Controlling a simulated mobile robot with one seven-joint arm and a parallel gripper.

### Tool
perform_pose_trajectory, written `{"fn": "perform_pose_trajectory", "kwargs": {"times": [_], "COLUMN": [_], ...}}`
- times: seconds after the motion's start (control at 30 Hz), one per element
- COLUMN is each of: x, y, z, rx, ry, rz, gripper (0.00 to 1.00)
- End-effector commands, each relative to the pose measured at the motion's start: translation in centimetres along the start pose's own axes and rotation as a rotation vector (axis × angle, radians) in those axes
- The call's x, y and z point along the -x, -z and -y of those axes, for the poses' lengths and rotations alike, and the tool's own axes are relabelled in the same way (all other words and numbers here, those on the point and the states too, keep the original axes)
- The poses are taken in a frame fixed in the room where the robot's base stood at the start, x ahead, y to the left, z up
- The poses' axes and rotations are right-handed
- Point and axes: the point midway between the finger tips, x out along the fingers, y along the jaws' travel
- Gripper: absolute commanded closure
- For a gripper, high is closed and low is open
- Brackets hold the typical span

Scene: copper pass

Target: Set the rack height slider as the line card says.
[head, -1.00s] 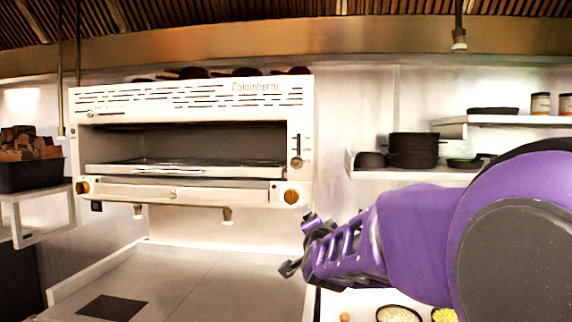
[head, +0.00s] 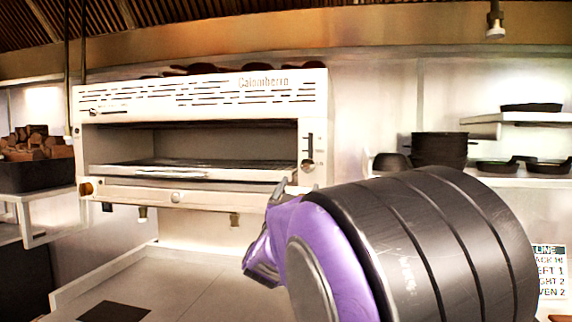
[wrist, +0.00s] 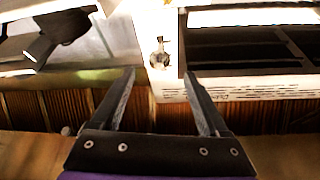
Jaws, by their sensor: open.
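The white grill oven (head: 200,95) on the wall has a dark vertical slot (head: 308,143) with small marks on its right front panel. A round metallic knob (head: 308,166) sits at the slot's lower end; I cannot tell its exact setting. In the wrist view, which is upside down, a metallic knob (wrist: 159,56) shows just beyond the fingertips. My gripper (wrist: 159,73) is open and empty, its fingers apart and not visibly touching it. In the head view my arm hides the oven's lower right corner. The line card (head: 549,270) is partly cut off; "EFT 1", "GHT 2" and "VEN 2" are readable.
A wire rack tray (head: 180,170) lies in the oven opening. Dark pots (head: 440,150) and pans stand on the right shelf. A dark bin of wood (head: 38,175) sits on the left shelf. The counter (head: 180,285) below the oven is mostly clear.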

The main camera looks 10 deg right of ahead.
Motion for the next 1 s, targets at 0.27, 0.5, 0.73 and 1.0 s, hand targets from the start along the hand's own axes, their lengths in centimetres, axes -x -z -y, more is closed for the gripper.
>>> {"fn": "perform_pose_trajectory", "kwargs": {"times": [0.27, 0.5, 0.73, 1.0], "x": [-6.3, -10.2, -11.6, -11.7], "y": [0.1, 0.1, 0.0, 0.0], "z": [0.0, 0.0, 0.0, 0.0], "rx": [0.003, 0.001, 0.000, 0.000], "ry": [-0.001, 0.000, 0.001, 0.001], "rz": [-0.002, 0.000, 0.001, 0.001], "gripper": [0.22, 0.22, 0.22, 0.22]}}
